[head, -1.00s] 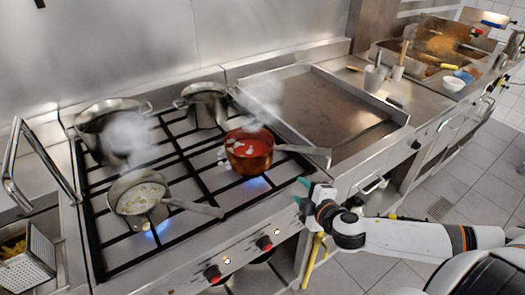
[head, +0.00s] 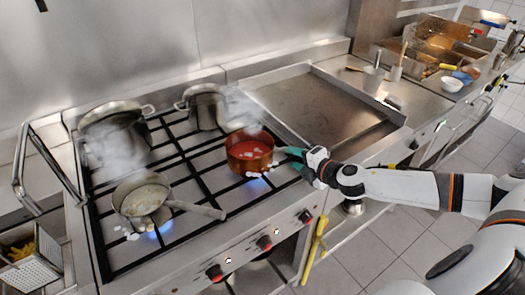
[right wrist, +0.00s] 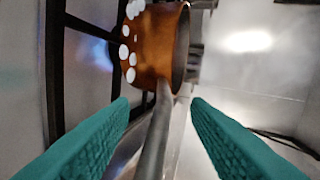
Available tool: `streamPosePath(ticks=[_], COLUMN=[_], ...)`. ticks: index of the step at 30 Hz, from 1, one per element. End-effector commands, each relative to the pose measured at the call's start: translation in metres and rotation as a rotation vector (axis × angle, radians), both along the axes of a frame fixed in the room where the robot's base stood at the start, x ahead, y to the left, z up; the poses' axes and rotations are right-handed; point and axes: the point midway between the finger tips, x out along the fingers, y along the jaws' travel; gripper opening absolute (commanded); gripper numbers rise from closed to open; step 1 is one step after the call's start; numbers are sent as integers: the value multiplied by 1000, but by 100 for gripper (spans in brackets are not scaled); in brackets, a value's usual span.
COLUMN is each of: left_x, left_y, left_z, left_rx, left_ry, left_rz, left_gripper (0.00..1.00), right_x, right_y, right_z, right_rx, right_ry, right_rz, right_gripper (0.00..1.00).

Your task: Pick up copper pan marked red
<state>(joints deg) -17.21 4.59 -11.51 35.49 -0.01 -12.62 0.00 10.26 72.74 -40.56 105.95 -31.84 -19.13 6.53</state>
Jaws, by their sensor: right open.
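The copper pan (head: 250,155) holds red contents and sits on the right front burner of the stove, over a blue flame. Its handle points right, towards my right gripper (head: 290,153). In the right wrist view the copper pan (right wrist: 160,50) is ahead. Its grey handle (right wrist: 156,135) runs between the two teal fingers of my right gripper (right wrist: 160,112), which are open around it. In the head view the gripper hides most of the handle. My left gripper is not in view.
A grey pan (head: 145,197) with pale contents stands on the front left burner. Two steaming pots (head: 112,135) (head: 206,104) stand behind. A flat griddle (head: 320,108) is to the right.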

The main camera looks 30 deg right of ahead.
Motion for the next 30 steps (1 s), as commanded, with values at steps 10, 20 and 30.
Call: streamPosePath(ticks=[10,20,30], left_x=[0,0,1], left_y=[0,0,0], left_z=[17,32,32], left_rx=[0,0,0], left_ry=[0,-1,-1], left_rz=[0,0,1], left_gripper=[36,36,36], right_x=[23,59,61], right_y=[6,13,13], right_z=[-3,-16,-18], right_rx=[3,1,0], right_ry=[0,0,0], right_rz=[0,0,1], right_gripper=[43,43,35])
